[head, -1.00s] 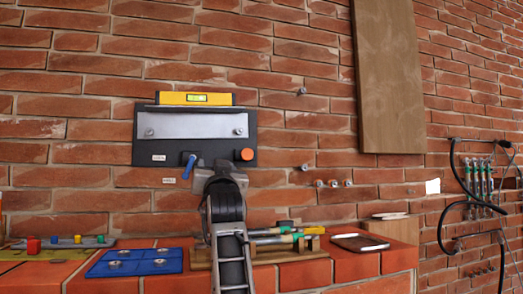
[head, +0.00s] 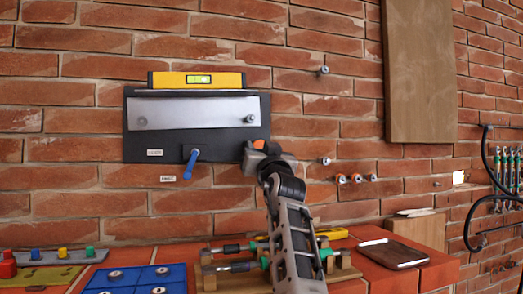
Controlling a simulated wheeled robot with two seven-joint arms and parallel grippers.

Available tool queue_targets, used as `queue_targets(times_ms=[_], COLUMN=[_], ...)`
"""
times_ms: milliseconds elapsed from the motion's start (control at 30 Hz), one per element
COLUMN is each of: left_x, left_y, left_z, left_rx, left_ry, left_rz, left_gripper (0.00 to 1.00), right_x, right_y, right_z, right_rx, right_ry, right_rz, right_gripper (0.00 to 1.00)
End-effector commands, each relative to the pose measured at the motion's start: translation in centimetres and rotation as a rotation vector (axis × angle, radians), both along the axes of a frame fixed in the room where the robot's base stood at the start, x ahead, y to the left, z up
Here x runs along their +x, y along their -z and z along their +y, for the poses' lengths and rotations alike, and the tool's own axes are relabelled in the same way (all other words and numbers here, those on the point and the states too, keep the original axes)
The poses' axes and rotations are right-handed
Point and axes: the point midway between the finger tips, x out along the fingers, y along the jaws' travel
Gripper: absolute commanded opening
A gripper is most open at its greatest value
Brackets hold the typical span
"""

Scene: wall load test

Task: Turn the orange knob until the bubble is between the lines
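A dark panel (head: 232,146) is fixed to the brick wall, with a pale metal plate (head: 192,112) on it. A yellow spirit level (head: 169,79) lies along its top edge; its green vial (head: 198,79) shows, but the bubble's place between the lines is too small to tell. Contact and finger opening cannot be made out. A blue lever (head: 190,165) hangs from the panel's lower edge.
Below, a brick ledge carries a blue tray (head: 136,279), a wooden rack with screwdrivers (head: 209,278) and a dark flat device (head: 391,253). A wooden board (head: 418,70) and several wall studs (head: 325,161) are to the right. Black cables hang at the far right.

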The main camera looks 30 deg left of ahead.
Motion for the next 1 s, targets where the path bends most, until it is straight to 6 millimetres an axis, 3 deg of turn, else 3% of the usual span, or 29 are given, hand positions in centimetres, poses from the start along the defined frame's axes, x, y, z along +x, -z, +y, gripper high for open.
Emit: queue_targets(times_ms=[33,100,1000], left_x=[0.00,-0.01,-0.02], left_y=[-0.02,-0.02,-0.14], left_z=[-0.04,-0.06,-0.25], left_rx=[-0.001,-0.001,0.001], left_ry=[0.000,0.000,0.000], left_rz=[-0.001,-0.001,-0.001], left_gripper=[0.22,0.12,0.12], right_x=[0.02,0.02,0.03], right_y=[0.00,-0.01,-0.10], right_z=[0.00,-0.01,0.02], right_rx=[0.000,0.000,0.001], right_ry=[0.000,0.000,0.001], right_rz=[0.000,0.000,-0.001], right_gripper=[0.36,0.36,0.36])
